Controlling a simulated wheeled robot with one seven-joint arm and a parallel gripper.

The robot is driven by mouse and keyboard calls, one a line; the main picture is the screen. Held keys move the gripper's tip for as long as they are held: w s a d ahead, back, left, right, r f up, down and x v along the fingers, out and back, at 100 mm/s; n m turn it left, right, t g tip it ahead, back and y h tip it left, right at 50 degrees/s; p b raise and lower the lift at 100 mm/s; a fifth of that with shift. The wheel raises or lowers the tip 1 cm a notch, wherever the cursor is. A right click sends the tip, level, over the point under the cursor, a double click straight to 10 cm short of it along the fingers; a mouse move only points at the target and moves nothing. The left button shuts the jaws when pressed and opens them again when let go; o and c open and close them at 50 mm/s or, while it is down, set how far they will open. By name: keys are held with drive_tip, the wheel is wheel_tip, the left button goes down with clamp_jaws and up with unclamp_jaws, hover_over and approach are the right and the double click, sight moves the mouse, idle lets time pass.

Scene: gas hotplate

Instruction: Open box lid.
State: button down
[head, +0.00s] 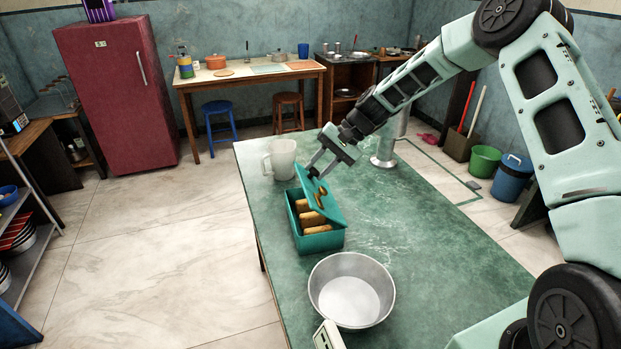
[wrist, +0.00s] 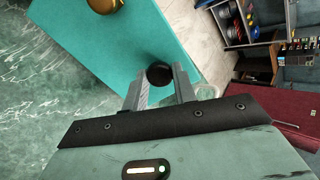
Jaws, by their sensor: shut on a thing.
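A teal box (head: 322,243) stands on the green table, with several brown, roll-like things (head: 312,218) inside. Its teal lid (head: 332,209) is raised and tilted on the right side, so the inside shows from the left. The lid (wrist: 130,40) fills the upper middle of the wrist view. A brass-coloured knob (wrist: 103,4) shows on it at the top edge. My gripper (head: 316,173) is at the far end of the lid. In the wrist view my gripper (wrist: 160,80) is shut on the lid, with a dark round knob (wrist: 158,74) between its fingertips.
A white mug (head: 281,160) stands just behind the box. A metal bowl (head: 351,291) stands in front of it. The green table (head: 425,240) is clear to the right of the box.

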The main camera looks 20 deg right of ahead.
drive_tip(key=d+y+b, duration=0.1)
drive_tip(key=d+y, duration=0.1)
drive_tip(key=y, duration=0.1)
drive_tip(key=shift+d+b, duration=0.3)
drive_tip(key=shift+b, duration=0.1)
drive_tip(key=d+f+t+y+b, duration=0.1)
drive_tip(key=d+y+b, duration=0.5)
drive_tip(key=y+b, duration=0.1)
drive_tip(key=shift+s+d+f+y, duration=0.3)
drive_tip(key=shift+s+d+y, duration=0.15)
drive_tip(key=shift+y, duration=0.35)
drive_tip(key=c, duration=1.2)
unclamp_jaws()
drive_tip(key=shift+o, duration=0.2)
